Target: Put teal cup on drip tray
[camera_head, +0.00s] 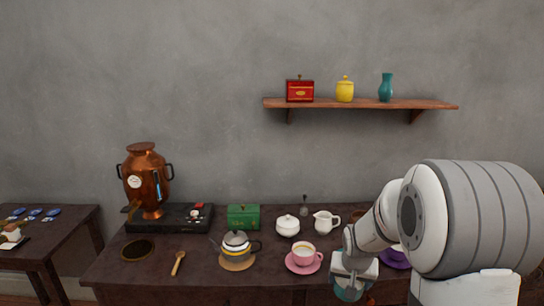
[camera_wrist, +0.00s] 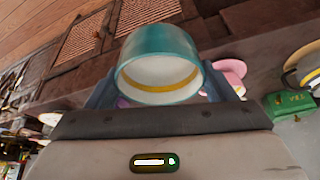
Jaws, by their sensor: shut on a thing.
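The teal cup (camera_wrist: 150,48) is between the two fingers of my gripper (camera_wrist: 162,88) in the wrist view. Its open mouth faces the camera, showing a pale inside with a yellow band. In the head view the cup (camera_head: 348,293) shows at the bottom edge, below my gripper (camera_head: 352,272), in front of the table's right part. My gripper is shut on it. A dark round disc with a tan rim, apparently the drip tray (camera_head: 138,249), lies on the table's left part, in front of the copper urn (camera_head: 146,184). It looks empty and is far left of my gripper.
A wooden spoon (camera_head: 178,264), a teapot (camera_head: 236,243) on a tan mat, and a pink cup (camera_head: 303,251) on a pink saucer (camera_head: 304,268) stand between. Behind are a green box (camera_head: 243,217), sugar bowl (camera_head: 288,225) and creamer (camera_head: 326,222). A purple saucer (camera_head: 396,260) is partly hidden by my arm.

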